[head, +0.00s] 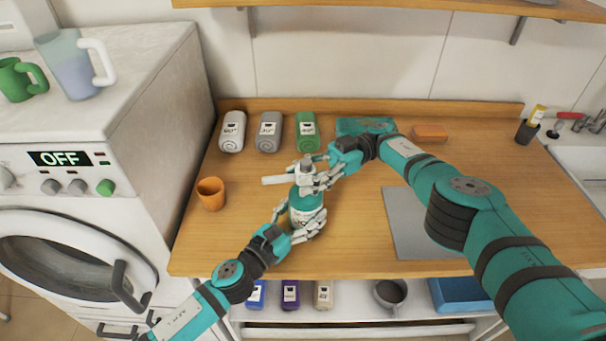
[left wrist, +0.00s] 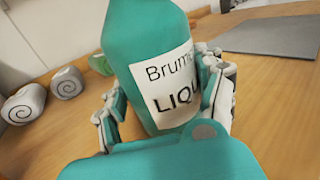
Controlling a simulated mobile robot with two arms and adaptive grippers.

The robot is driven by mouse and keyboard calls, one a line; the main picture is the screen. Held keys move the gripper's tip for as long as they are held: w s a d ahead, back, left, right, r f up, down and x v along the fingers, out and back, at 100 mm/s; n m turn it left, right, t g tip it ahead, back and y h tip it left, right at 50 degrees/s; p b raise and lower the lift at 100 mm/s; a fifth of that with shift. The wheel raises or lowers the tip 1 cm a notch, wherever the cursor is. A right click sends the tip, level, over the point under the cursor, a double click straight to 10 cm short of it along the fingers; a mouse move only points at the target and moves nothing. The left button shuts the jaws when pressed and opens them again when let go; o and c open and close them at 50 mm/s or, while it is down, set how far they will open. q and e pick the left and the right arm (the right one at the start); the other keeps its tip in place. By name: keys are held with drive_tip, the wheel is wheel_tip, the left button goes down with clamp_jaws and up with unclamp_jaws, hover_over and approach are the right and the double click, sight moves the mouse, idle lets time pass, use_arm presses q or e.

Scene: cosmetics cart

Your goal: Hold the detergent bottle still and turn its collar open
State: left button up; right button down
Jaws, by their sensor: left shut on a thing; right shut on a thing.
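The detergent bottle (head: 305,203) is teal with a white label and stands on the wooden counter. Its label also shows in the left wrist view (left wrist: 166,88). My left gripper (head: 299,222) is shut on the lower body of the bottle, one finger on each side. My right gripper (head: 313,176) is shut around the bottle's top at the grey-white collar (head: 304,174). A pale spout points left from the top. The right fingers partly hide the collar, so I cannot tell how far it is turned.
Several rolled towels, one of them a green towel (head: 307,131), lie along the back of the counter (head: 350,255). An orange cup (head: 211,193) stands left of the bottle. A grey mat (head: 408,220) lies to the right. The washing machine (head: 75,185) is at the left.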

use_arm(q)
drive_tip(key=shift+o, duration=0.2)
drive_tip(key=shift+d, duration=0.1)
use_arm(e)
drive_tip(key=shift+s+a+r+n+g, duration=0.1)
drive_tip(key=shift+s+a+n+g, duration=0.2)
drive_tip(key=shift+s+g, duration=0.2)
drive_tip(key=c, duration=0.9)
unclamp_jaws()
use_arm(q)
drive_tip(key=shift+c, duration=0.2)
use_arm(e)
drive_tip(key=shift+o, duration=0.7)
drive_tip(key=shift+w+d, duration=0.1)
drive_tip(key=shift+d, duration=0.1)
drive_tip(key=shift+r, duration=0.8)
wheel_tip(320, 180, up, 8)
drive_tip(key=shift+r, duration=0.15)
use_arm(q)
drive_tip(key=o, duration=1.8)
